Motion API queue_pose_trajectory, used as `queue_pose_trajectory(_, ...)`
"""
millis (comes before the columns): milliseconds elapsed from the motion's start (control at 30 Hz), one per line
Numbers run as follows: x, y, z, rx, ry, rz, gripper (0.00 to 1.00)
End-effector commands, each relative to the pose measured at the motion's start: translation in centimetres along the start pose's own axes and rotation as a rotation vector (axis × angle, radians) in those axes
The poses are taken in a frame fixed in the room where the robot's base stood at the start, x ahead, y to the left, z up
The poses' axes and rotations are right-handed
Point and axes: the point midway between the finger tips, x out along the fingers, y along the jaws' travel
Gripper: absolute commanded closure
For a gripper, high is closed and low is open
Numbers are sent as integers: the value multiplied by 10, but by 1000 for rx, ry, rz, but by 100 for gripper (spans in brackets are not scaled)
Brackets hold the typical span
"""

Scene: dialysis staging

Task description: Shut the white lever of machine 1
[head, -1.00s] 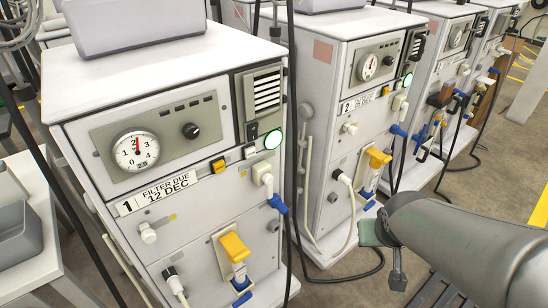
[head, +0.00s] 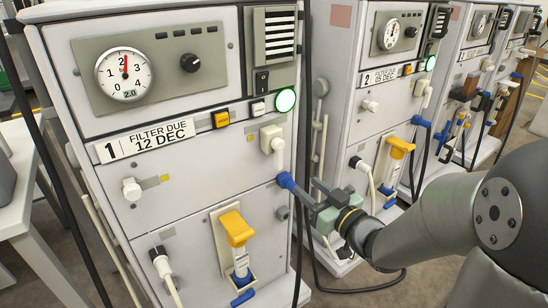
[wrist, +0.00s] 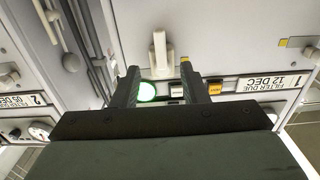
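Machine 1 (head: 186,195) stands at the left in the head view, marked "FILTER DUE 12 DEC". Its white lever (head: 277,150) is on the right side of the front, below the lit green button, and slants downward from its square mount. A blue piece (head: 288,183) shows at its lower end in the head view. In the wrist view the white lever (wrist: 158,50) lies beyond the fingertips, roughly between their lines. My gripper (head: 313,193) is open and empty, at the right of the lever's lower end. Its two fingers (wrist: 160,82) are apart; no contact with the lever is visible.
A yellow lever (head: 237,229) sits lower on machine 1, and a white knob (head: 131,188) to its left. Machine 2 (head: 345,140) stands close at the right, with a dark cable (head: 305,110) hanging in the narrow gap. A side table (head: 35,190) is at far left.

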Motion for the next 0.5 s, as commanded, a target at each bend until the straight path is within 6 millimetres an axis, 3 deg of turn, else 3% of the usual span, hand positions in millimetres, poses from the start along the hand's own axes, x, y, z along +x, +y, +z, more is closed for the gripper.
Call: queue_pose_trajectory(500, 112, 0, 1, -1, 1, -1, 60)
